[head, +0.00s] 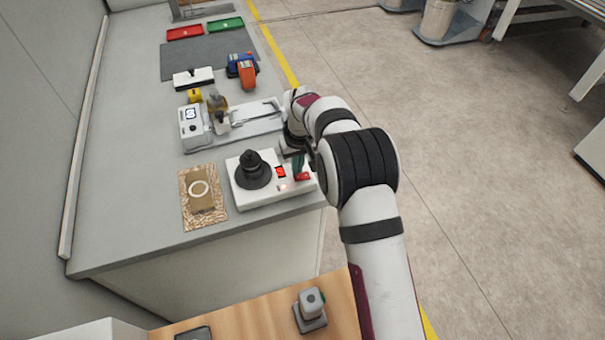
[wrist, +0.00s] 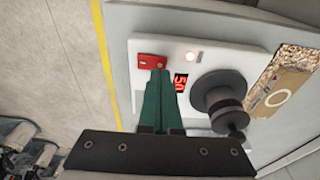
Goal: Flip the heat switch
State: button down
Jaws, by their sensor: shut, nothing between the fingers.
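The heat switch is a small red rocker (wrist: 147,61) on the white coater box (wrist: 205,45). It also shows as a red patch on the box's right side in the head view (head: 303,177). My gripper (wrist: 156,68) is shut and empty, its green fingers together and pointing at the switch. The fingertips overlap the switch's lower edge in the wrist view; I cannot tell whether they touch it. A small lamp (wrist: 190,57) on the box glows pinkish white.
A black spindle (head: 252,168) stands on the box, close beside the fingers. A patterned mat with a ring-marked block (head: 200,194) lies to the left. Behind are a white instrument (head: 193,128), orange and blue items (head: 247,75), and red and green trays (head: 225,24).

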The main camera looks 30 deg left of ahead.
aim_at(299, 178)
jog(key=shift+f, duration=0.85)
dwell(0.4)
jog(key=shift+r, duration=3.5)
jog(key=s+d+r+m, duration=0.3)
jog(key=s+d+r, duration=0.1)
jog(key=d, duration=0.4)
jog(key=s+d+r+m, duration=0.2)
jog(key=s+d+r, duration=0.25)
jog(key=d, duration=0.25)
jog(key=s+d+r+m, duration=0.3)
jog(key=d+r, duration=0.2)
jog(key=d, duration=0.3)
jog(key=s+d+f+m, duration=0.1)
jog(key=s+d+m, duration=0.2)
jog(key=s, duration=0.6)
jog(key=s+d+f+m+g, duration=0.1)
jog(key=s+d+m, duration=0.2)
jog(key=s, duration=0.6)
jog(key=shift+s+d+f+m+y, duration=0.3)
jog(key=shift+d+f, duration=0.05)
jog(key=shift+d, duration=0.45)
